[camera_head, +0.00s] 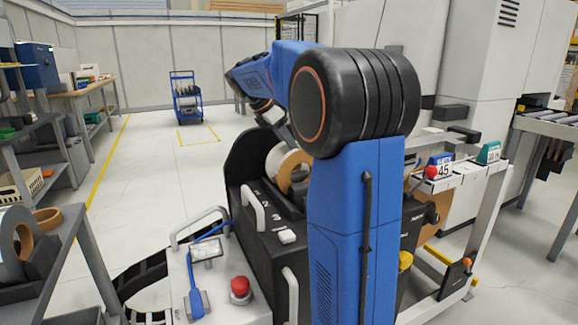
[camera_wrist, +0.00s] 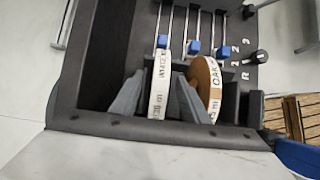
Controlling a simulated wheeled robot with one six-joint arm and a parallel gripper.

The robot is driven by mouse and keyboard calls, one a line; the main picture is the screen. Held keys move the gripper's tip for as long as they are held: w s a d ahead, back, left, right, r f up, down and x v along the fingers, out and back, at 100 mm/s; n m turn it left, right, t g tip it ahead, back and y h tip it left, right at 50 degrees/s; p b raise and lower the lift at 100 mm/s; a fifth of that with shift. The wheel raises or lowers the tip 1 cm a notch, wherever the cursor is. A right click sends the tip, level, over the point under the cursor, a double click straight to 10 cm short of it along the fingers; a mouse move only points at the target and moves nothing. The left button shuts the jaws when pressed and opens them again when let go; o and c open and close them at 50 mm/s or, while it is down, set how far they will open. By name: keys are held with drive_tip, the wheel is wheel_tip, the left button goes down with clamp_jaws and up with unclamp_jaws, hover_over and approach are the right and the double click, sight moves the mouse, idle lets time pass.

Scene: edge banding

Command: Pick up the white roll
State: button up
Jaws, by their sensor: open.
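The white roll (camera_wrist: 158,88) stands on edge in a black holder, its printed white band facing up in the wrist view. In the head view the white roll (camera_head: 282,160) shows partly behind my blue arm.
A brown oak roll (camera_wrist: 208,80) stands close to the right of the white one. Blue sliders (camera_wrist: 195,47) on rods sit behind them. The holder's front wall (camera_wrist: 150,134) rises before the rolls. Another brown roll (camera_head: 47,219) is on the left shelf.

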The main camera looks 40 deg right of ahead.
drive_tip(key=shift+c, duration=0.5)
clamp_jaws()
